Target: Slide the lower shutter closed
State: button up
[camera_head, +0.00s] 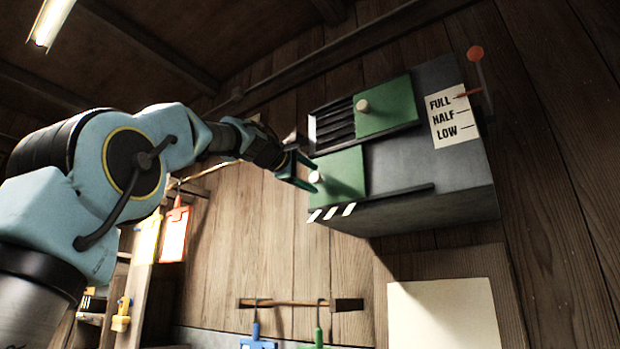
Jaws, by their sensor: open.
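The lower shutter (345,168) is a green panel on the front of a dark grey box. It sits at the left end of its track, above black-and-white stripes, and no slats show beside it. Its pale round knob (315,177) is near its left edge. My gripper (314,174) is open, reaching in from the left, with its teal fingers above and below the knob. I cannot tell whether they touch it. The upper shutter (390,109), also green with a pale knob (361,106), sits further right, leaving dark slats (334,124) bare at its left.
The grey box (430,165) hangs on a plank wall, with a ledge below the lower shutter. A FULL/HALF/LOW label (455,117) and a red-knobbed lever (476,54) are at its right. Below are a tool rail (290,303) and a pale board (443,315).

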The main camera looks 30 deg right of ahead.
jog(key=b+v, duration=0.4)
jog(key=v, duration=0.6)
jog(key=shift+a+b, duration=0.3)
jog(key=shift+b, duration=0.1)
